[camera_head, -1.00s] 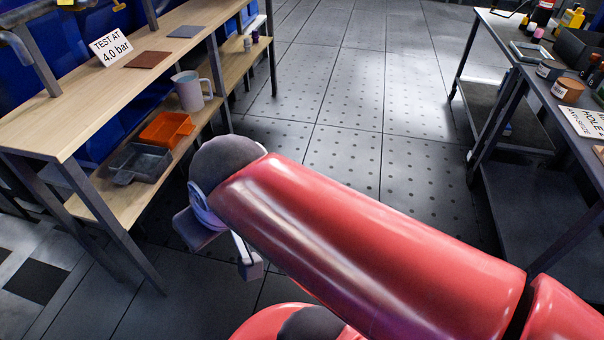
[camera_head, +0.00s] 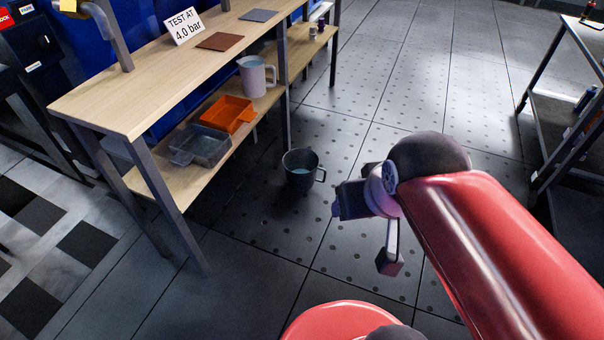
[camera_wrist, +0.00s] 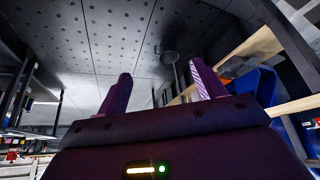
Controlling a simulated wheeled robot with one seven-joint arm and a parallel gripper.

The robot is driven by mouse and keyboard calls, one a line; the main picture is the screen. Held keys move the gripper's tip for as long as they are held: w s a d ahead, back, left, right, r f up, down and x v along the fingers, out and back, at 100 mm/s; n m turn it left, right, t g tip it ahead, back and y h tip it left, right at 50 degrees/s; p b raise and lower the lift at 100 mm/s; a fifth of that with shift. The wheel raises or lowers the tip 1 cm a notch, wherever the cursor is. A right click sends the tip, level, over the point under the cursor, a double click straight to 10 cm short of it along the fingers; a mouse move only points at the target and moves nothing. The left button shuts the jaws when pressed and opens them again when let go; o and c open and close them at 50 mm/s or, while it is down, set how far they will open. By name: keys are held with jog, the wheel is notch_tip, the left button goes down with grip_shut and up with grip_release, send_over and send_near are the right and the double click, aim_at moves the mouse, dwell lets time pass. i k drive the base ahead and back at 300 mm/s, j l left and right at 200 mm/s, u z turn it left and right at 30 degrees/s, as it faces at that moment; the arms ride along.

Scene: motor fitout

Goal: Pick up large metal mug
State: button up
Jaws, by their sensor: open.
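A dark grey mug (camera_head: 300,171) with a handle on its right stands upright on the floor beside the shelf's right leg. It looks metallic, and something pale blue shows inside it. In the wrist view a small dark shape by the shelf leg appears to be this mug (camera_wrist: 168,56). A pale mug (camera_head: 252,77) with a handle stands on the lower shelf. My gripper (camera_head: 368,232) is right of the dark mug in the head view and apart from it. In the wrist view my gripper (camera_wrist: 158,86) has its two fingers spread with nothing between them.
The wooden shelf unit (camera_head: 130,95) on metal legs stands left, with an orange tray (camera_head: 226,114) and a grey tray (camera_head: 200,147) on its lower board. A metal bench (camera_head: 565,110) stands right.

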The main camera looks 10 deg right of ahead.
aim_at(301, 164)
jog(key=i+l+u, duration=0.65)
jog(key=i+l, duration=0.2)
jog(key=l, duration=0.15)
